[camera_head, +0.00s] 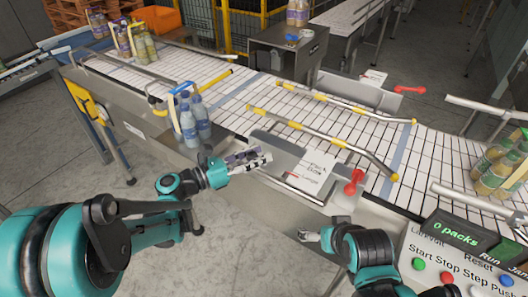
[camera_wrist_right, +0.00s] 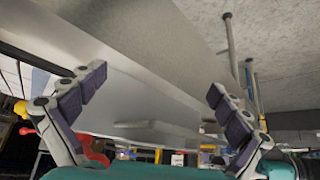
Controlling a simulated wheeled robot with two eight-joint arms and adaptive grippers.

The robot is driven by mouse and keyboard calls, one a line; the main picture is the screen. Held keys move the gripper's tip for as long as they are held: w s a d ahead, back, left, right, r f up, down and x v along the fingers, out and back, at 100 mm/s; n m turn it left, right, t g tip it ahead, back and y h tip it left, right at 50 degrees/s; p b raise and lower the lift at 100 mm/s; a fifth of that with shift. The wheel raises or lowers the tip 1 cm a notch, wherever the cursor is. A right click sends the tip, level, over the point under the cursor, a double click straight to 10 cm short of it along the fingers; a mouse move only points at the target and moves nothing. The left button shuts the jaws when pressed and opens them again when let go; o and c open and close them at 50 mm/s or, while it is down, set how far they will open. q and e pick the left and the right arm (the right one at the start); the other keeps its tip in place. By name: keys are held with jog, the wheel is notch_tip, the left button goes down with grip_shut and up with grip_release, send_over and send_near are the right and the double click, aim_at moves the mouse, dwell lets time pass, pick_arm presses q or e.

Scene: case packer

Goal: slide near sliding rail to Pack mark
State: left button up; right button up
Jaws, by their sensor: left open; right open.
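The near sliding rail (camera_head: 325,139) is a grey bar with yellow ends, lying over the white conveyor along its near side. A white label with small lettering (camera_head: 312,168), possibly the Pack mark, sits on the grey plate in front of it; its text is only partly legible. A red knob (camera_head: 355,182) is at the label's right. My left gripper (camera_head: 258,161) is open at the plate's left end, on the near side of the rail and apart from it. My right gripper (camera_head: 306,237) is low in front of the conveyor side; the wrist view shows its fingers (camera_wrist_right: 158,108) open and empty.
A far rail (camera_head: 345,102) runs across the belt, with another red knob (camera_head: 408,89) beyond it. A control box (camera_head: 460,262) is at lower right, and greenish jars (camera_head: 497,165) stand at the right.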

pick_arm(q)
jog(key=x, duration=0.2)
jog(key=shift+w+d, duration=0.15)
jog(key=shift+d, duration=0.1)
jog(key=shift+c, duration=0.2)
grip_shut()
